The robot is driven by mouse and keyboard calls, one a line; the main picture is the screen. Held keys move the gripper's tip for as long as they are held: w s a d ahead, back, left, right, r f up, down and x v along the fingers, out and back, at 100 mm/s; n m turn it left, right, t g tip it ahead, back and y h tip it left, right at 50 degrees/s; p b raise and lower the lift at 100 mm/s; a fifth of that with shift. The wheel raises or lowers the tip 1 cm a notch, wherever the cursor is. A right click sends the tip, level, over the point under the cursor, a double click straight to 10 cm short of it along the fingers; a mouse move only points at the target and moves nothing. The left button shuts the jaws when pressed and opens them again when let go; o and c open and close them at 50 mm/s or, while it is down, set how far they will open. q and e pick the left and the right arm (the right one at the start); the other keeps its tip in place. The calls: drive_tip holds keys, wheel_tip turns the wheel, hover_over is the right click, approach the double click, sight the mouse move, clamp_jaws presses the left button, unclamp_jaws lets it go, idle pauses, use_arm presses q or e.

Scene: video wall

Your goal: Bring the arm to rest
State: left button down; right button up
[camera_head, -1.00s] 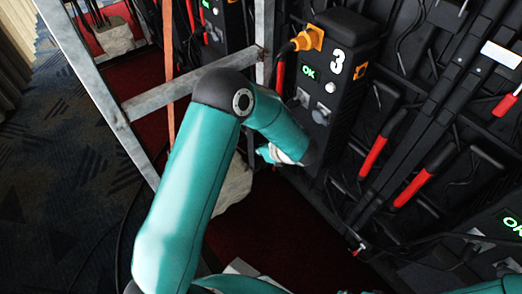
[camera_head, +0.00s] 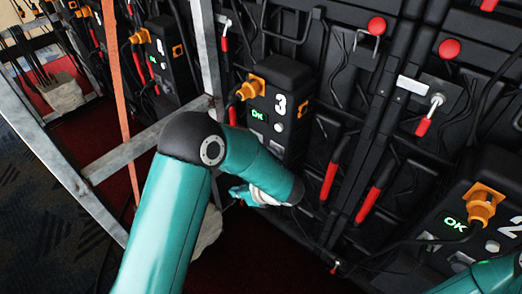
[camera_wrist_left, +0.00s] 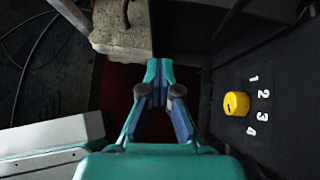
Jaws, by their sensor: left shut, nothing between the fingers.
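My left arm (camera_head: 165,230), teal with a dark elbow cap, comes up from the lower left and bends right and down in the head view. Its gripper (camera_head: 240,195) shows partly behind the forearm, below box 3 (camera_head: 285,110). In the left wrist view, the gripper (camera_wrist_left: 160,72) has its fingertips together with nothing between them, over a dark red floor patch (camera_wrist_left: 120,85). A teal part of my right arm (camera_head: 490,277) shows at the lower right corner; its gripper is out of view.
The black video wall back (camera_head: 350,100) carries red-handled levers (camera_head: 330,180) and cables. Box 2 (camera_head: 470,210) stands at right. A grey metal frame (camera_head: 150,145) and stone weights (camera_head: 62,92) are at left. A yellow knob (camera_wrist_left: 236,103) beside numbers 1 to 4 shows in the wrist view.

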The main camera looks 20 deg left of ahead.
use_arm(q)
drive_tip(key=s+d+f+n+g+h, duration=0.1)
drive_tip(key=s+d+f+n+h, duration=0.65)
drive_tip(key=s+n, duration=0.3)
drive_tip(key=s+d+f+n+g+h, duration=0.1)
drive_tip(key=s+d+f+n+h, duration=0.5)
drive_tip(key=s+f+n, duration=0.45)
wheel_tip(320, 180, up, 32)
drive_tip(key=w+n+p, duration=0.1)
drive_tip(key=w+p, duration=0.1)
drive_tip(key=p, duration=2.7)
drive_tip(key=shift+f+n, duration=0.2)
drive_tip(key=shift+n, duration=0.2)
drive_tip(key=shift+f, duration=0.1)
